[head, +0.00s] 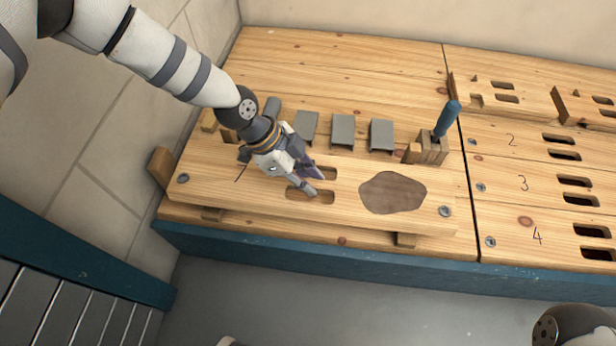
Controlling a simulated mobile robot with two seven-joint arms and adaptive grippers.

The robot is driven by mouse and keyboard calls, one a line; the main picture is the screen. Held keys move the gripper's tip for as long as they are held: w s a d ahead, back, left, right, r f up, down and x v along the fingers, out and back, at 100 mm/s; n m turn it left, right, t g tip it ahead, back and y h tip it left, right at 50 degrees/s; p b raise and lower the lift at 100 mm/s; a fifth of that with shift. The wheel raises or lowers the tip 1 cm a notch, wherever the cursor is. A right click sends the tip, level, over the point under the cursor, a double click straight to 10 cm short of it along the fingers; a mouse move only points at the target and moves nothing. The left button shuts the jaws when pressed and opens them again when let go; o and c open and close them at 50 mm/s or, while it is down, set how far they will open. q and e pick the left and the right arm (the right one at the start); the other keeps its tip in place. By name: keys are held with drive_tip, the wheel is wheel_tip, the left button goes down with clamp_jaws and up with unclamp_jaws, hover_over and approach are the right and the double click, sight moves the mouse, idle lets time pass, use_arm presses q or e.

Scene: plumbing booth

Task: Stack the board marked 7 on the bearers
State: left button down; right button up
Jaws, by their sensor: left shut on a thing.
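A long wooden board (330,219) lies along the front of the left bench, with screws near its ends, a dark brown patch and slotted hand holes. A dark stroke (240,173) shows near its left end; the gripper partly covers that area, so I cannot read a full number. Two bearers (405,240) (211,214) show under its front edge; I cannot tell whether the board touches them. My left gripper (312,181) is shut on the board at the slots.
Grey brackets (343,130) stand behind the board. A blue-handled tool (447,119) stands in a wooden block (432,150) close behind the board's right part. Boards marked 2, 3 and 4 (510,234) lie on the right bench.

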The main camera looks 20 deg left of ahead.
use_arm(q)
drive_tip(key=shift+f, duration=0.1)
drive_tip(key=shift+w+f+b, duration=0.1)
drive_tip(key=shift+f+b, duration=0.9)
drive_tip(key=shift+f, duration=0.5)
drive_tip(key=shift+f, duration=0.2)
drive_tip(key=c, duration=1.4)
unclamp_jaws()
